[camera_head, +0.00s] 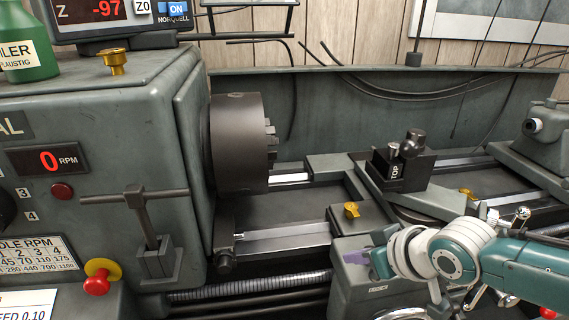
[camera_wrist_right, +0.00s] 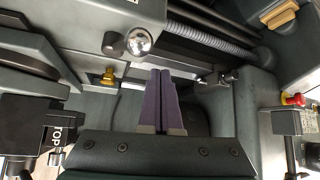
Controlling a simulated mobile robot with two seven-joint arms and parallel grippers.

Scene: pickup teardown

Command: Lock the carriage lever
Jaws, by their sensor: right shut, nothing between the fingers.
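My right gripper (camera_head: 362,256) is at the front of the grey carriage (camera_head: 352,228), its purple fingers partly hidden by my wrist in the head view. In the right wrist view the purple fingers (camera_wrist_right: 167,85) are together and empty. A shiny ball-ended handle (camera_wrist_right: 139,41) stands above and left of the fingertips there, apart from them, with a dark round knob beside it. A brass knob (camera_wrist_right: 108,76) lies left of the fingers. In the head view a brass knob (camera_head: 351,210) sits on the carriage top. I cannot tell which handle is the carriage lever. My left gripper is not in view.
The dark chuck (camera_head: 240,143) is left of the carriage. The black tool post (camera_head: 402,165) stands on the slide behind it. A T-handled key (camera_head: 150,225) stands upright by the headstock. The tailstock (camera_head: 540,130) is at the right. A red button (camera_wrist_right: 295,99) shows in the wrist view.

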